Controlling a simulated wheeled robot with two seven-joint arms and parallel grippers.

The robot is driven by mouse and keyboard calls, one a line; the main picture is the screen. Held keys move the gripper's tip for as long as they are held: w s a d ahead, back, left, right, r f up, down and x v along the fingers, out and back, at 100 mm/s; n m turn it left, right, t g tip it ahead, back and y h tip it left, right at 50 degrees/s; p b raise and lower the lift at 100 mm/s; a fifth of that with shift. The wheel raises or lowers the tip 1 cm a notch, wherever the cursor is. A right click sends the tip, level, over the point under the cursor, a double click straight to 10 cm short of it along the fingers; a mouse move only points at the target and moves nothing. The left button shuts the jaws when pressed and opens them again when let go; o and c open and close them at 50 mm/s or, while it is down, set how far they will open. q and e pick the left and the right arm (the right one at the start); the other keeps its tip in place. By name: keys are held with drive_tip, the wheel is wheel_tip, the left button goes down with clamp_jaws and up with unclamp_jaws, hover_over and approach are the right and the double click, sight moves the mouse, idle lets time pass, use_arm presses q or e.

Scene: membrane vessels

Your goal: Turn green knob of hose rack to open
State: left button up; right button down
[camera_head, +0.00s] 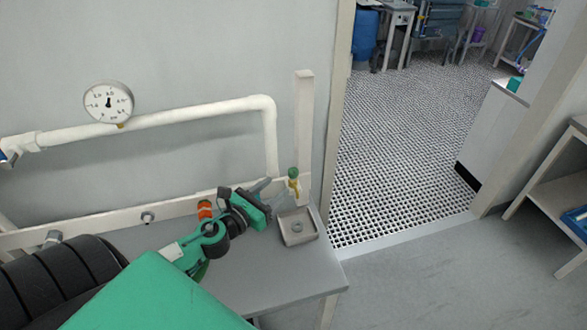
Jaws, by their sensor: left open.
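The green knob (293,172) sits on top of a small yellow valve fitting at the right end of the pale wall rail (180,207), beside an upright post (303,125). My left gripper (277,190) is open, just left of the knob and fitting, with its fingers pointing towards them. The jaws look empty. A small gap seems to lie between the fingertips and the knob, but contact cannot be ruled out. My right gripper is out of view.
A grey bench (320,262) lies below, with a small square tray (298,228) under the valve. An orange fitting (205,210) is on the rail near my arm. A white pipe with a gauge (108,102) runs above. A doorway opens at right.

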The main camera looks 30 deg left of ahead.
sight(290, 175)
use_arm(q)
drive_tip(key=w, duration=0.2)
drive_tip(key=w+p, duration=0.1)
drive_tip(key=w, duration=0.1)
drive_tip(key=w+p, duration=0.1)
drive_tip(key=w, duration=0.2)
drive_tip(key=shift+d+r, duration=0.1)
drive_tip(key=shift+d, duration=0.3)
drive_tip(key=shift+w+d+p, duration=0.15)
drive_tip(key=shift+w+p, duration=0.3)
drive_tip(key=shift+w, duration=0.35)
drive_tip(key=shift+c, duration=0.2)
drive_tip(key=c, duration=0.9)
